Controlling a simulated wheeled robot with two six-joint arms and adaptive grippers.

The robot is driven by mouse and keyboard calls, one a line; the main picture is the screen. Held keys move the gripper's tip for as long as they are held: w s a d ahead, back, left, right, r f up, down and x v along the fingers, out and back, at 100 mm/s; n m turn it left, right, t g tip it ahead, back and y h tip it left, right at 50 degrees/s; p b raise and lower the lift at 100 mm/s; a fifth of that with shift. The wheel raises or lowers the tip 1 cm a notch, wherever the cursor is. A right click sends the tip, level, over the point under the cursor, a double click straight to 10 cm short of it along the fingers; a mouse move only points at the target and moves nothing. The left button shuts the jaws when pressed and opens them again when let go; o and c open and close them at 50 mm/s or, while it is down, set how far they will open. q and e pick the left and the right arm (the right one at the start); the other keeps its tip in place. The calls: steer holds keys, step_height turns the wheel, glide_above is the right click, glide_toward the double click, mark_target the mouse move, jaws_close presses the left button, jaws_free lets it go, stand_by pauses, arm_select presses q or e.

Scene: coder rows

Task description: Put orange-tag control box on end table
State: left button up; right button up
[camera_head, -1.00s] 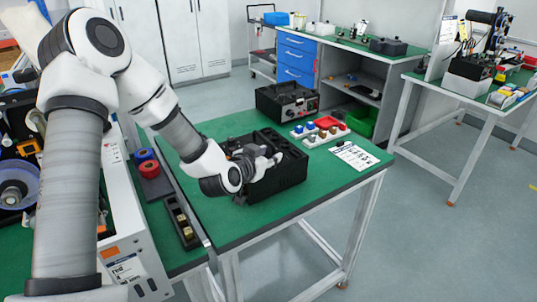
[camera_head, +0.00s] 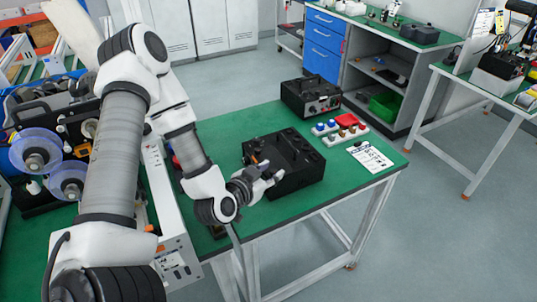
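A black control box (camera_head: 300,170) sits on a green-topped table (camera_head: 222,134), with round parts on its top. A small orange spot shows at its left end, possibly the tag. A second black box (camera_head: 318,106) with a handle and a front panel stands farther back on the same table; I see no orange tag on it. My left gripper (camera_head: 272,180) is at the near left side of the nearer box, its fingers pointing toward it. Contact and finger gap are not clear. My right gripper is not in view.
A tray of blue, white, red and brown parts (camera_head: 340,129) and a printed sheet (camera_head: 370,157) lie right of the box. A machine with blue reels (camera_head: 36,148) stands at left. Another bench (camera_head: 503,97) stands at right. The table's front edge is close.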

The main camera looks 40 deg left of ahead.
arm_select(q)
steer(key=s+d+f+g+h, duration=0.1)
steer(key=s+d+f+g, duration=0.35)
steer(key=f, duration=0.35)
steer(key=s+d+f+g+h, duration=0.2)
steer(key=s+d+f+g, duration=0.25)
steer(key=s+f, duration=0.2)
steer(key=s+d+f+g, duration=0.1)
steer(key=s+f+g, duration=0.1)
steer(key=s, duration=0.4)
steer(key=s+d+f+g+y, duration=0.1)
steer(key=s+d+f+g, duration=0.1)
steer(key=s+f, duration=0.3)
steer(key=shift+s+n+g, duration=0.4)
steer(key=shift+s+g, duration=0.2)
steer(key=shift+s, duration=0.05)
